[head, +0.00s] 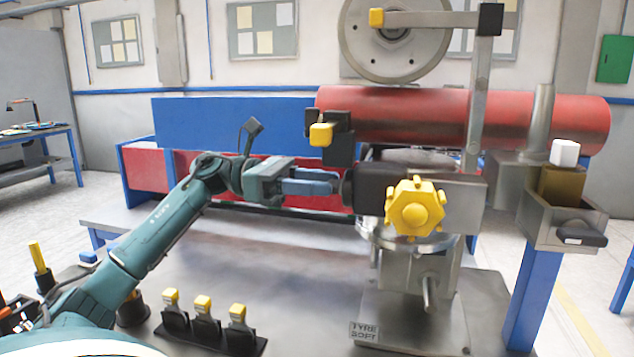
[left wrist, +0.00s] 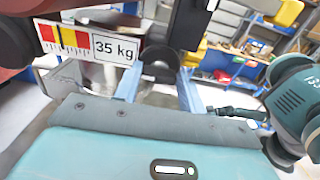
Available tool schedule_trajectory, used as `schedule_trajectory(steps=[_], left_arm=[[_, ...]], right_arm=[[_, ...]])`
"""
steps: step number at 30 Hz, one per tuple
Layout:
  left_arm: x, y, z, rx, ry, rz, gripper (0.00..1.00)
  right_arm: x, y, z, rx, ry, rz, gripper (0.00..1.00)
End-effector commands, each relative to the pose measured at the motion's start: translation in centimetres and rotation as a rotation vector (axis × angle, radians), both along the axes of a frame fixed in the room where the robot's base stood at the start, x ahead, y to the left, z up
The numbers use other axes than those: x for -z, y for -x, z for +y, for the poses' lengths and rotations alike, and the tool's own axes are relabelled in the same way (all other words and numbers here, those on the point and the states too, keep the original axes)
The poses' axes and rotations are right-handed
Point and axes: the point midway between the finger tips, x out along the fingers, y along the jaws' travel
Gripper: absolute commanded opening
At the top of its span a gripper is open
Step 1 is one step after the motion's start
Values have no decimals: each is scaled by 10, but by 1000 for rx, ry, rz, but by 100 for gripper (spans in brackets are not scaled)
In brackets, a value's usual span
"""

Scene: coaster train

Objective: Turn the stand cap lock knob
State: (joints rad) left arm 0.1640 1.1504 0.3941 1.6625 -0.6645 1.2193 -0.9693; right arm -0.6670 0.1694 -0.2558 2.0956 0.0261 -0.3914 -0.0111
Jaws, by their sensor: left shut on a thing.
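My left gripper (head: 335,188) reaches in from the left, level with the dark block of the metal stand (head: 410,290). Its blue fingers are shut on a dark round knob at the left end of that block. The knob (left wrist: 158,72) shows between the two fingers in the left wrist view, partly hidden by the gripper body; I cannot tell its turn angle. A large yellow lobed knob (head: 415,208) faces me on the stand, to the right of and apart from the gripper. My right gripper is in neither view.
A red cylinder (head: 400,115) lies behind and above the stand, with a grey wheel (head: 394,38) above. A black rack with yellow-topped pieces (head: 204,325) stands at the front. A box (head: 563,220) on a blue post is at right.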

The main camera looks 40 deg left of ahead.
Motion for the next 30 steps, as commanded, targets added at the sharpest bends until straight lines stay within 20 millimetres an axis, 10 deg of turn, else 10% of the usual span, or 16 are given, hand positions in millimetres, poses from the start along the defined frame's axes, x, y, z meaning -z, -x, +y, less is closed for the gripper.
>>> schedule_trajectory(steps=[30], left_arm=[[2, -2, 2, -2, 229, 420, 17]], right_arm=[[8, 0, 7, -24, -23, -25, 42]])
